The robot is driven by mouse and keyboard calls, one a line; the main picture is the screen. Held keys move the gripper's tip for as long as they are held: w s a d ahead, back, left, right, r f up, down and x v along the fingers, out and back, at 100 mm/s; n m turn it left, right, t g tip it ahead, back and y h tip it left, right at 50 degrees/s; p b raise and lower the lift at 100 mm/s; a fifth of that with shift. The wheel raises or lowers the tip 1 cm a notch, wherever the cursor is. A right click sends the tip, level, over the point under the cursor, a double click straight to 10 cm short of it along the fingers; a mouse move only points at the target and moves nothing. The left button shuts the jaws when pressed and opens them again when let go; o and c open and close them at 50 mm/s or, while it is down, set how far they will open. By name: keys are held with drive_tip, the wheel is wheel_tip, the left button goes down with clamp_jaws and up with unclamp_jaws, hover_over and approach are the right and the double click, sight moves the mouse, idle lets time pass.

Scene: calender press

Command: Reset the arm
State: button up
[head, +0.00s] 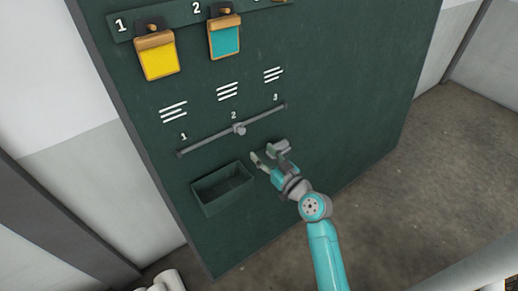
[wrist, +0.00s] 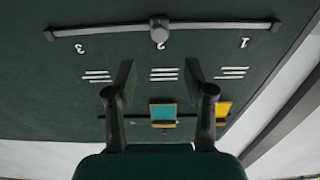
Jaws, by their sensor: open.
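My arm with its turquoise links reaches up from the bottom right in the head view, and my gripper (head: 268,153) is in front of the dark green panel (head: 345,95). In the wrist view my gripper (wrist: 160,80) shows two fingers wide apart with nothing between them. The grey rail (head: 210,140) with its slider knob (head: 239,129) is up and to the left of the gripper in the head view. The knob is at the number 2, and it also shows in the wrist view (wrist: 159,30). The gripper does not appear to touch it.
A yellow tag (head: 158,60) and a teal tag (head: 225,41) hang from a numbered strip at the top. An open green bin (head: 222,188) is on the panel, left of the gripper. White rolls (head: 165,281) lie at the bottom left. Bare floor (head: 440,160) is at the right.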

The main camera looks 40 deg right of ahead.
drive_tip(key=shift+s, duration=0.1)
idle(0.5)
drive_tip(key=s+a+f+m+g+h, duration=0.1)
drive_tip(key=s+a+f, duration=0.4)
drive_tip(key=s, duration=0.5)
drive_tip(key=s+a+f+m+g+h, duration=0.15)
drive_tip(key=s+a+f, duration=0.35)
drive_tip(key=s, duration=0.5)
drive_tip(key=s+a+r, duration=0.2)
drive_tip(key=s, duration=0.5)
drive_tip(key=s+a+r+n+y, duration=0.1)
drive_tip(key=s+a+r, duration=0.1)
drive_tip(key=s, duration=0.5)
drive_tip(key=s+a+r+n+y, duration=0.1)
drive_tip(key=s+r, duration=0.1)
drive_tip(key=s, duration=0.5)
drive_tip(key=shift+s+a+r+g, duration=0.2)
drive_tip(key=shift+a+r+g, duration=0.15)
drive_tip(key=shift+a+r, duration=0.05)
